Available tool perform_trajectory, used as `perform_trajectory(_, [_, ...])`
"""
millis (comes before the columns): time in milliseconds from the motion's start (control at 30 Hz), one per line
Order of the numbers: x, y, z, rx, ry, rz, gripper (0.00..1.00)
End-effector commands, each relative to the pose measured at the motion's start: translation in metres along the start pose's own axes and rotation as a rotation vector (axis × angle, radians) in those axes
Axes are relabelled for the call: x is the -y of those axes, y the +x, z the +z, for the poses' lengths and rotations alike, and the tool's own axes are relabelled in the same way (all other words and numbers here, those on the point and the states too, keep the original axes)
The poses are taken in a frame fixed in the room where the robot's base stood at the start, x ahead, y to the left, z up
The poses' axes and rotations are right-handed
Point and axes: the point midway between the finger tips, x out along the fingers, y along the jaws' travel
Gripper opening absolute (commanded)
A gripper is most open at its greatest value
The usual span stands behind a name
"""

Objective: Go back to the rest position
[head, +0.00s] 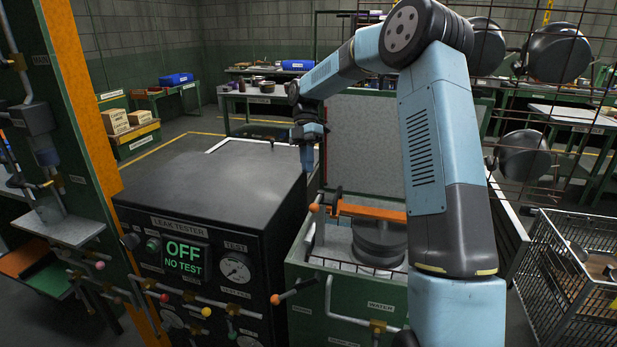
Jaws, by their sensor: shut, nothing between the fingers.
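My gripper (307,160) hangs at the end of my blue arm, pointing down. It is above the right rear edge of the black leak tester, in the middle of the head view. Its fingers look shut and hold nothing. My arm rises from the lower right, bends at the top and reaches left and away. The leak tester (215,190) has a flat, bare top, and its green display reads "OFF NO TEST". I cannot tell the exact gap between the fingertips and the tester.
A green water tank (330,312) stands right of the tester, with an orange clamp bar (370,212) and a dark round pot (379,243). Dark pots (559,53) hang on a wire grid at right. A wire basket (570,290) stands lower right. An orange-edged green post is at left.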

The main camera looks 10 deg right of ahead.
Motion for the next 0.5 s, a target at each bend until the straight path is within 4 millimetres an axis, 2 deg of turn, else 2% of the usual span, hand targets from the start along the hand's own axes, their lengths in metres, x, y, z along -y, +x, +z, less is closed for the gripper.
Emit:
perform_trajectory(167, [0.0015, -0.0110, -0.0002, 0.000, 0.000, 0.000, 0.00])
perform_trajectory(500, [0.0025, -0.0124, 0.0005, -0.001, 0.002, 0.000, 0.00])
